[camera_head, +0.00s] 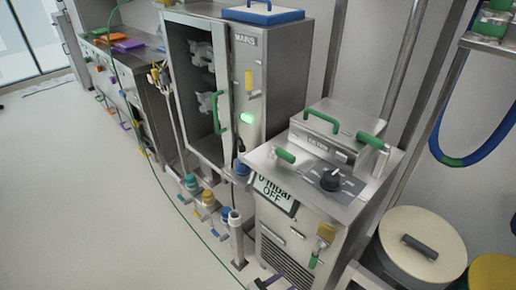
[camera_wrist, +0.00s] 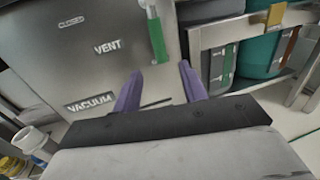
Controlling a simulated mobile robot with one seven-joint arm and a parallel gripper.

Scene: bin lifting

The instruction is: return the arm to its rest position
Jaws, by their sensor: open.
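My gripper (camera_wrist: 160,90) shows in the wrist view with two purple fingers spread apart. Nothing is between the fingers. A steel panel (camera_wrist: 75,62) labelled VENT and VACUUM stands in front of it, with a green handle (camera_wrist: 157,38) just beyond the fingers. I cannot tell whether the fingers touch the panel.
A steel machine (camera_head: 290,185) with green handles and a dial stands right of centre. Beside it is a tall cabinet (camera_head: 280,75) with an open front. A round lidded bin (camera_head: 420,240) is at lower right. In the wrist view, teal bins (camera_wrist: 258,52) sit on a rack. Floor (camera_head: 80,210) at left is clear except for a green cable.

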